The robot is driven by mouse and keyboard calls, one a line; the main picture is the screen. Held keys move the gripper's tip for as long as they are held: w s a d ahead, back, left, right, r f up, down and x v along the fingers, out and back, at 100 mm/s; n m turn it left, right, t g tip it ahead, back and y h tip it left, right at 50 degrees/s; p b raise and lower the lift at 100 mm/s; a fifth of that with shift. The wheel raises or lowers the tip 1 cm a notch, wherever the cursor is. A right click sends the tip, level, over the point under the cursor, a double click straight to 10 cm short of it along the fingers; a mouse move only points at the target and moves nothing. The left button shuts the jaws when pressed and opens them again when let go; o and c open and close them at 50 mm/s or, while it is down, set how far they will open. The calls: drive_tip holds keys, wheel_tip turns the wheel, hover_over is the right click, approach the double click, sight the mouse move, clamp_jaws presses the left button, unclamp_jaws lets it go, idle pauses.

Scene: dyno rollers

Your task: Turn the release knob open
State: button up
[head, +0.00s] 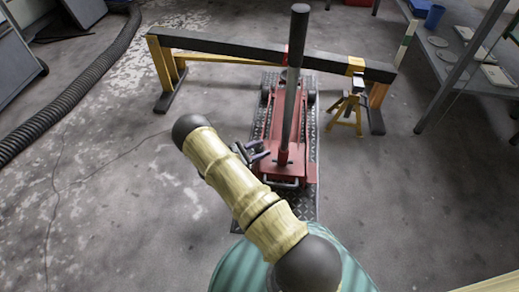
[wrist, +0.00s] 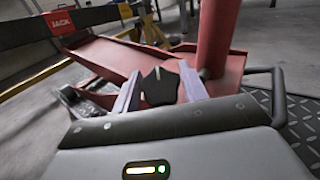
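The release knob (wrist: 160,87) is a dark, lobed piece in the wrist view, low at the end of the red floor jack (wrist: 108,56). My gripper (wrist: 161,84) has its two pale purple fingers apart, one on each side of the knob. Whether either finger touches the knob, I cannot tell. In the head view my gripper (head: 259,151) is at the left side of the near end of the jack (head: 288,166), by the foot of its upright handle (head: 292,85). The knob cannot be made out in the head view.
The jack stands on a dark tread-plate mat (head: 306,208). A black beam (head: 218,46) on yellow supports crosses behind it, with a yellow jack stand (head: 346,112) at the right. A hose (head: 75,93) lies left, a metal bench (head: 458,55) stands right.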

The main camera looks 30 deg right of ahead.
drive_tip(key=shift+c, duration=1)
drive_tip(key=shift+r+n+t+p, duration=0.15)
drive_tip(key=shift+n+t+p, duration=0.3)
drive_tip(key=shift+p, duration=0.3)
drive_tip(key=shift+a+r+n+t+p, duration=0.1)
drive_tip(key=shift+n+t+p, duration=0.6)
drive_tip(key=shift+p, duration=0.2)
drive_tip(key=n+t+y+p, duration=0.1)
drive_tip(key=n+t+p, duration=0.2)
drive_tip(key=n+p, duration=0.1)
drive_tip(key=shift+r+p, duration=0.15)
drive_tip(key=shift+p, duration=0.45)
drive_tip(key=n+t+y+p, duration=0.2)
drive_tip(key=n+t+p, duration=0.1)
drive_tip(key=p, duration=0.3)
drive_tip(key=shift+n+y, duration=0.4)
drive_tip(key=shift+n, duration=0.35)
drive_tip(key=shift+f+n+t+y+p, duration=0.4)
drive_tip(key=shift+n+t+y+p, duration=0.2)
drive_tip(key=shift+n+p, duration=0.35)
drive_tip(key=shift+f, duration=0.1)
